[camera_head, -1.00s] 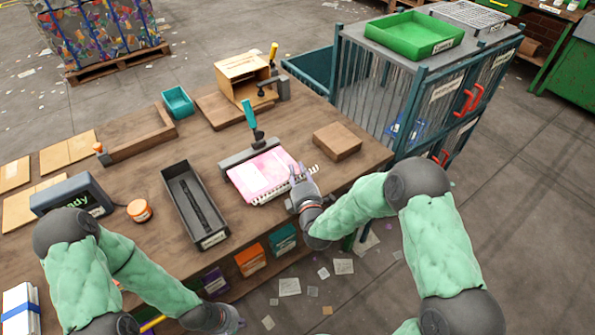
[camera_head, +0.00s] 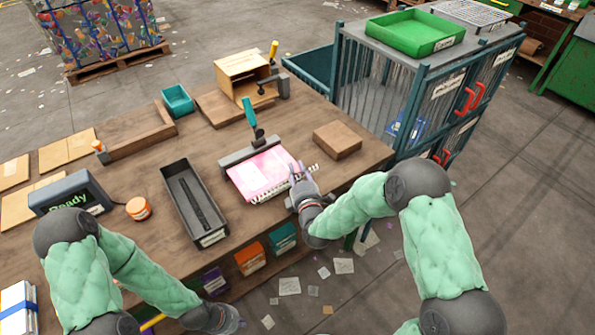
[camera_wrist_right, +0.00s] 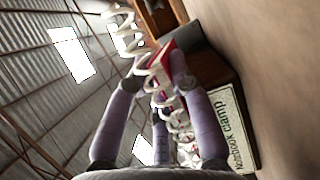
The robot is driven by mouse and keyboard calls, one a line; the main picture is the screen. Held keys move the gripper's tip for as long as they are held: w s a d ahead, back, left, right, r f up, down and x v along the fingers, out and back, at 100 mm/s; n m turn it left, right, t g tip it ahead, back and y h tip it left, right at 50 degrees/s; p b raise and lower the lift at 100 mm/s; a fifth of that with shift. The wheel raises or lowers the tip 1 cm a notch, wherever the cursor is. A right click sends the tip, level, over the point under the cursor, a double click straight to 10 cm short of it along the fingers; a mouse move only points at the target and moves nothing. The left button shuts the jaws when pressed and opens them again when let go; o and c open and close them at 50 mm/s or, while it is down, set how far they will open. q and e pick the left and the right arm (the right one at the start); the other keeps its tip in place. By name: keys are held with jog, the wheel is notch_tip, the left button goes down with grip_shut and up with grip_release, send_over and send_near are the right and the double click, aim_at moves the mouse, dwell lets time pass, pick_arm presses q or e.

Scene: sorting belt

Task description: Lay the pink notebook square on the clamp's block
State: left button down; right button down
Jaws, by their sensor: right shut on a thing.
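The pink notebook (camera_head: 262,175) lies at the clamp, its far edge against the grey clamp bar (camera_head: 249,152) with the teal handle (camera_head: 249,110). Its white spiral binding faces the table's front edge.
A black tray (camera_head: 168,175) stands left of the notebook. A brown block (camera_head: 337,140) lies to its right. A wooden box with a second clamp (camera_head: 243,75) is behind. Coloured bins (camera_head: 250,259) hang below the front edge.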

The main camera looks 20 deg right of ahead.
jog(key=shift+r, duration=0.1)
jog(key=c, duration=1)
grip_release()
jog(key=shift+s, duration=0.3)
jog(key=s, duration=1.1)
jog(key=shift+s+a+r, duration=0.15)
jog(key=shift+s, duration=0.05)
